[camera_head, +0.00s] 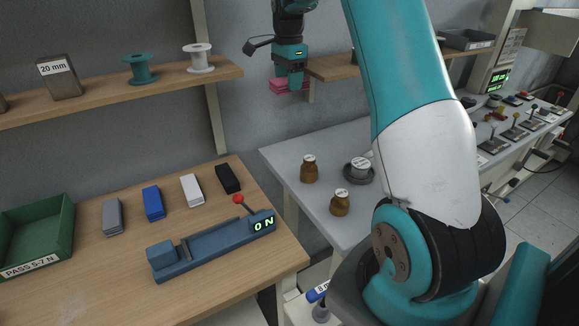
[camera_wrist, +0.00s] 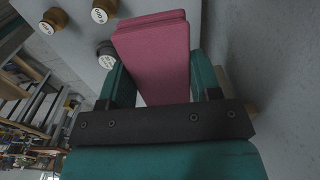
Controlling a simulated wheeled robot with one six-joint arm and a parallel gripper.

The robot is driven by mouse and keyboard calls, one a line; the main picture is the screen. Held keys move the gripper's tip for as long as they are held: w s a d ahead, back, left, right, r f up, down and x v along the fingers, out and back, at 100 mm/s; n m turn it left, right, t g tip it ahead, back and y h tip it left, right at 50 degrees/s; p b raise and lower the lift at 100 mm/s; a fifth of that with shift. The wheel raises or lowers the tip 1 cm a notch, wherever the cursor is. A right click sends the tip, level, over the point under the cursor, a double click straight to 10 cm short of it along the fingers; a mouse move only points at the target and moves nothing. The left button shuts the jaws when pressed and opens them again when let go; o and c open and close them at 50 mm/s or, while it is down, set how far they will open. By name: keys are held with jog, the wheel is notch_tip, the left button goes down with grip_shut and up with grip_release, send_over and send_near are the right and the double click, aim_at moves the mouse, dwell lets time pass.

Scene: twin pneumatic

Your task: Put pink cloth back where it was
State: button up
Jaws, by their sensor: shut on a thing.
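The pink cloth (camera_head: 280,87) is a folded, layered block. My gripper (camera_head: 290,80) is shut on it and holds it in the air, high in front of the grey wall and near the right end of the wooden shelf. In the wrist view the pink cloth (camera_wrist: 155,60) sits between the two teal fingers of my gripper (camera_wrist: 160,85), and its far end sticks out beyond them. The cloth touches no surface that I can see.
A wooden shelf (camera_head: 120,92) bears a 20 mm block (camera_head: 59,77), a teal spool (camera_head: 140,69) and a white spool (camera_head: 198,58). Bottles (camera_head: 309,169) stand on the grey table (camera_head: 290,150). Several small folded blocks, a blue device (camera_head: 215,244) and a green bin (camera_head: 38,235) occupy the wooden bench.

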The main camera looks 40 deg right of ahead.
aim_at(289, 157)
notch_tip(289, 157, down, 2)
jog(key=shift+f+b, duration=0.25)
jog(key=shift+b, duration=0.3)
notch_tip(289, 157, down, 20)
jog(key=p, duration=0.2)
jog(key=shift+r+p, duration=0.15)
jog(key=shift+p, duration=0.25)
jog(key=o, duration=0.8)
jog(key=shift+o, duration=0.4)
notch_tip(289, 157, up, 12)
jog(key=b, duration=0.1)
jog(key=shift+b, duration=0.4)
